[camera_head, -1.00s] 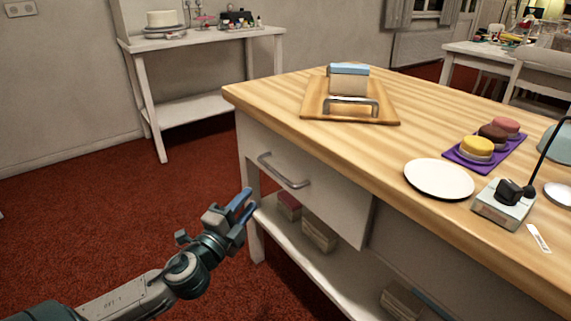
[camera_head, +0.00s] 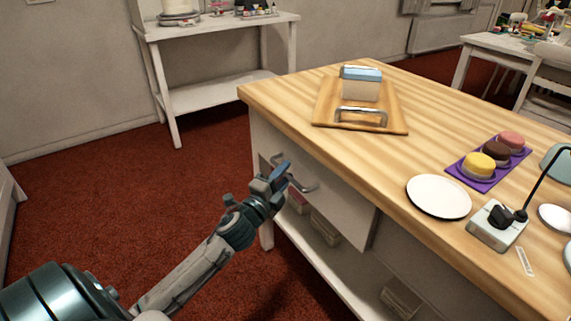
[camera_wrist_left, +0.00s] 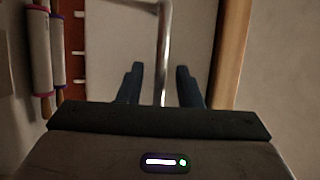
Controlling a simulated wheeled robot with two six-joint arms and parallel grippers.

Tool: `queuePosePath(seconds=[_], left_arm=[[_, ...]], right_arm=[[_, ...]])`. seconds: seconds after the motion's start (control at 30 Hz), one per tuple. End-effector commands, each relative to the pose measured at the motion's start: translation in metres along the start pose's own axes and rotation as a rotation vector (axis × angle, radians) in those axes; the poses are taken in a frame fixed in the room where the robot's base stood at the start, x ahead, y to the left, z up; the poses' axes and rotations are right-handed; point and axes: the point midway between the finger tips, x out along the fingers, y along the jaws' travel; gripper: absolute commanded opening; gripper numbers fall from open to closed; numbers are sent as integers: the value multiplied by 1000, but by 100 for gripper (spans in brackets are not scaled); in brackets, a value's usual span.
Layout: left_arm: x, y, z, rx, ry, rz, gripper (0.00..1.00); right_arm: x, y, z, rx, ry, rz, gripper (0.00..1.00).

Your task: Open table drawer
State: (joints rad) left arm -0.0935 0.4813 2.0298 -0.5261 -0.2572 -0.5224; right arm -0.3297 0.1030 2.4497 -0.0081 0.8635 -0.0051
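The table drawer has a plain white front (camera_head: 342,206) under the wooden tabletop, and it looks closed. Its curved metal handle (camera_head: 303,186) is on that front, partly hidden by my left gripper (camera_head: 281,176). In the left wrist view the handle (camera_wrist_left: 163,50) runs upright between the two dark fingers of the left gripper (camera_wrist_left: 157,82). The fingers are apart, with a gap on each side of the bar. The drawer front (camera_wrist_left: 196,35) lies behind it. My right gripper is not in view.
The wooden tabletop (camera_head: 290,97) overhangs the drawer. Boxes stand on the lower shelf (camera_head: 318,262). Red carpet (camera_head: 110,210) left of the table is clear.

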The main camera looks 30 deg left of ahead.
Motion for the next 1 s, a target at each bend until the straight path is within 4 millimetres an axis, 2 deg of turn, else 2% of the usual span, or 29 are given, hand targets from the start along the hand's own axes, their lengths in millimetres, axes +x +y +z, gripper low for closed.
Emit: queuePosePath(seconds=[0.13,0.43,0.47,0.6,0.63,1.0], left_arm=[[8,-1,0,-2,0,-1,32],[9,1,0,-1,1,0,32],[9,1,0,-1,1,0,30],[9,1,0,-1,1,0,3],[9,1,0,-1,1,0,0],[8,1,0,0,0,1,0]], right_arm=[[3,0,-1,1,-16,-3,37],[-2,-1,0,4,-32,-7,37],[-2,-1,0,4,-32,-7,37],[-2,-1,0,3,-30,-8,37],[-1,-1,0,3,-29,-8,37],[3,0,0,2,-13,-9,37]])
